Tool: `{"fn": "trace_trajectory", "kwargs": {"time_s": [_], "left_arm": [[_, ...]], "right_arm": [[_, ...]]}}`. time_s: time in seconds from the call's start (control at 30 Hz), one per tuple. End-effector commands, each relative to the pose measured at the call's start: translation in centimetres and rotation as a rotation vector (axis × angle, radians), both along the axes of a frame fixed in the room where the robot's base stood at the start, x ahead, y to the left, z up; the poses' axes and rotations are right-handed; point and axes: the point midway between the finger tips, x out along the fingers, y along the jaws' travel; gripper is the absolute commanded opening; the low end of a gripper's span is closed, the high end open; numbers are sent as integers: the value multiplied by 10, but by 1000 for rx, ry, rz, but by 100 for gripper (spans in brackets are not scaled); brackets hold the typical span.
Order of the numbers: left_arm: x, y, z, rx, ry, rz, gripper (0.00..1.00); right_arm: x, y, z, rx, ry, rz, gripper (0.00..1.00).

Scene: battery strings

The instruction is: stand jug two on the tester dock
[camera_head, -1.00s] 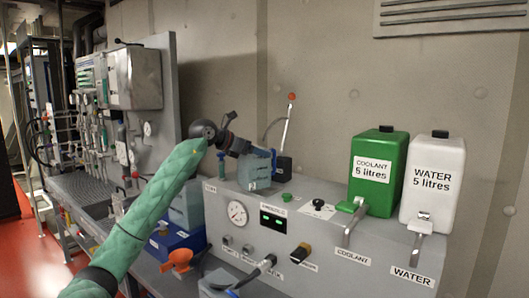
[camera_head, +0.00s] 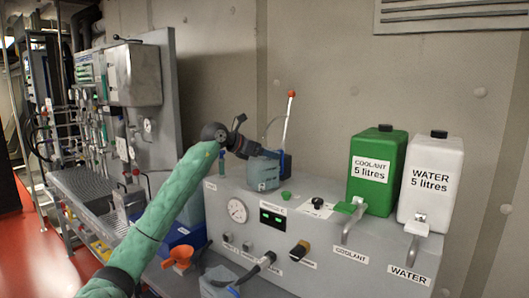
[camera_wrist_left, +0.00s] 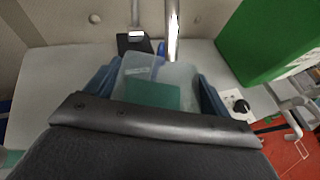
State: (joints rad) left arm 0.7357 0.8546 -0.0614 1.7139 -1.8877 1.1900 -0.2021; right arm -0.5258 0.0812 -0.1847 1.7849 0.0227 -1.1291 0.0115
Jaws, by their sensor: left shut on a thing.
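A translucent grey-blue jug (camera_head: 263,173) is held by my left gripper (camera_head: 250,156) at the back left of the grey machine's top. In the left wrist view the jug (camera_wrist_left: 140,70) sits between the two blue fingers and holds green liquid. Its marking is too small to read, so I cannot tell whether it is jug two. The jug is low over the machine top; I cannot tell whether it touches. A dark block (camera_wrist_left: 135,41) with a small light stands just beyond it; I cannot tell whether this is the tester dock. My right gripper is out of view.
The grey machine (camera_head: 325,235) has a gauge, display and knobs. A green coolant can (camera_head: 377,190) and a white water can (camera_head: 430,195) stand on its right. A red-tipped lever (camera_head: 288,120) rises behind the jug.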

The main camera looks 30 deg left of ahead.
Motion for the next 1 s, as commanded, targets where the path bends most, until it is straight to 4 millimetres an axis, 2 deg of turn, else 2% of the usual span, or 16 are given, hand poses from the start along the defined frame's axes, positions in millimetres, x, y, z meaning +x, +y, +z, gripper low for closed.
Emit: {"fn": "trace_trajectory", "kwargs": {"time_s": [0.33, 0.37, 0.43, 0.8, 0.93, 0.97, 1.0], "left_arm": [[0, 0, -1, 0, -2, 1, 11], [0, 0, -2, 0, 0, 0, 88], [0, 0, -2, 0, 0, 0, 100], [0, 0, 0, 0, 0, 0, 100], [-6, 3, 1, 1, -1, 1, 100], [-8, 4, 2, 1, -1, 1, 100], [-10, 6, 3, 1, -1, 1, 100]], "right_arm": [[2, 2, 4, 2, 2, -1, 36], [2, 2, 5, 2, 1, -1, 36], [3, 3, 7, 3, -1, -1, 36], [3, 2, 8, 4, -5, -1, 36], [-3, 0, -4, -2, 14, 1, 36], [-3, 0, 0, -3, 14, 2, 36], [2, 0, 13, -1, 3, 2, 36]]}}
